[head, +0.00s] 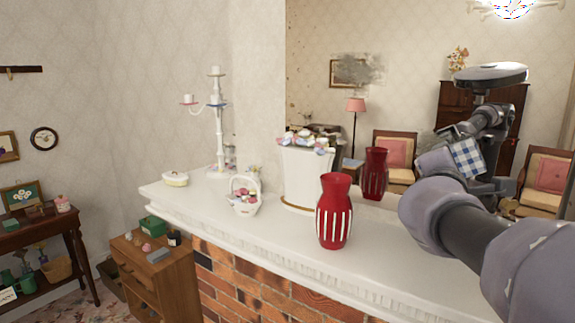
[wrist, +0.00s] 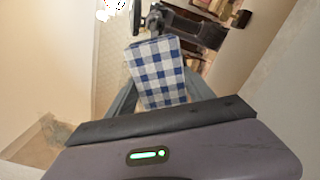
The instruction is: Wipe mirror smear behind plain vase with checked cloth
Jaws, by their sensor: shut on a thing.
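My gripper (wrist: 157,88) is shut on a blue and white checked cloth (wrist: 158,66), which spreads out beyond the fingers in the wrist view. In the head view the checked cloth (head: 467,158) shows beyond my forearm, partly covered; I cannot tell whether this is the cloth or its reflection. A red vase with white stripes (head: 334,215) stands on the mantel, with a red vase shape behind it in the mirror (head: 405,60). A grey smear (head: 365,70) shows high on the mirror. No plain vase is clearly visible; my arm hides the right of the mantel.
The white mantel (head: 275,235) also holds a white planter (head: 306,175), a small basket (head: 245,200), a candelabra (head: 218,130) and a lidded dish (head: 175,179). Its front strip right of the striped vase looks clear up to my arm.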

